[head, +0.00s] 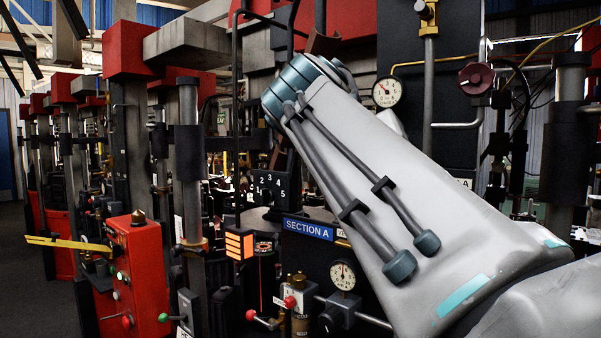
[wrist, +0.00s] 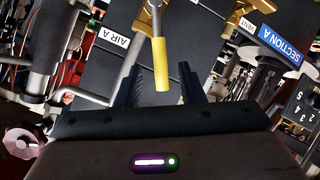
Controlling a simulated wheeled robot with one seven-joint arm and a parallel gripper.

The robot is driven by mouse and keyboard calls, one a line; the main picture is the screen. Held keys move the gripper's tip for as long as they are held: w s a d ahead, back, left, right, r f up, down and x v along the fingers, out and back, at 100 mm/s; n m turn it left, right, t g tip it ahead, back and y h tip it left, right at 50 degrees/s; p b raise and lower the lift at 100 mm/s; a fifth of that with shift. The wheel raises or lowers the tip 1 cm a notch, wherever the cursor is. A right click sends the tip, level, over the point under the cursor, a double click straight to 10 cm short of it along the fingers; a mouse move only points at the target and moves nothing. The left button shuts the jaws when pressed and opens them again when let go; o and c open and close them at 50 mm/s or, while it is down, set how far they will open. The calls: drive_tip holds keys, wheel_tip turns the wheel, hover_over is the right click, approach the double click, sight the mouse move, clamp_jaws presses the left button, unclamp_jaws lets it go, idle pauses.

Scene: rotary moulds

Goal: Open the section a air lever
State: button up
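The section A air lever (wrist: 161,65) has a yellow handle on a thin metal stem, in the upper middle of the wrist view. An "AIR A" label (wrist: 112,36) sits left of it on a dark panel. My gripper (wrist: 161,72) is open, its two dark fingers on either side of the handle's lower part. Gaps show between the handle and both fingers, and I cannot tell how deep the handle is between them. In the head view my grey arm hides the lever and the gripper. The blue "SECTION A" sign (head: 308,229) shows there left of my arm.
In the head view a pressure gauge (head: 388,91), a red valve wheel (head: 476,78) and a numbered dial (head: 270,188) crowd around my arm. A red control box (head: 135,275) stands at lower left. Pipes and brass fittings surround the lever panel.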

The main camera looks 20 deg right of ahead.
drive_tip(key=v, duration=0.2)
drive_tip(key=shift+s+a+r, duration=0.1)
drive_tip(key=shift+s+a, duration=0.05)
drive_tip(key=shift+a, duration=0.1)
